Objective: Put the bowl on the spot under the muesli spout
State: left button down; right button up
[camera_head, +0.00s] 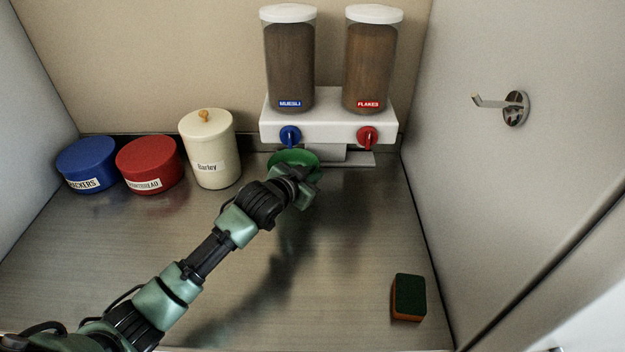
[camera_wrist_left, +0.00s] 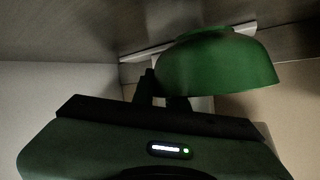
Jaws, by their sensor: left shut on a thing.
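The green bowl (camera_head: 290,157) is just below the blue muesli spout knob (camera_head: 290,136) in the head view. It fills the upper right of the left wrist view (camera_wrist_left: 218,62). My left gripper (camera_head: 305,178) is shut on the bowl's near side; its fingers (camera_wrist_left: 165,92) are partly hidden behind the bowl in the wrist view. The muesli canister (camera_head: 290,65) stands at the left of the white dispenser (camera_head: 328,120). The spot under the muesli spout is hidden by the bowl and my arm. I cannot tell whether the bowl touches the surface. My right gripper is not in view.
The flakes canister (camera_head: 374,65) and its red knob (camera_head: 367,137) are to the right. A barley jar (camera_head: 209,150), a red tin (camera_head: 149,164) and a blue tin (camera_head: 87,164) stand left. A sponge (camera_head: 409,297) lies front right. A hook (camera_head: 514,106) is on the right wall.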

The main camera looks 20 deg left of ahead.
pick_arm(q)
jog(key=shift+w+f+p, duration=0.2)
jog(key=shift+f+p, duration=0.15)
jog(key=shift+f, duration=1.1)
jog(key=shift+f, duration=0.1)
jog(key=c, duration=1.4)
grip_release()
jog(key=b+v, duration=0.1)
jog(key=v, duration=1.1)
jog(key=shift+r, duration=0.2)
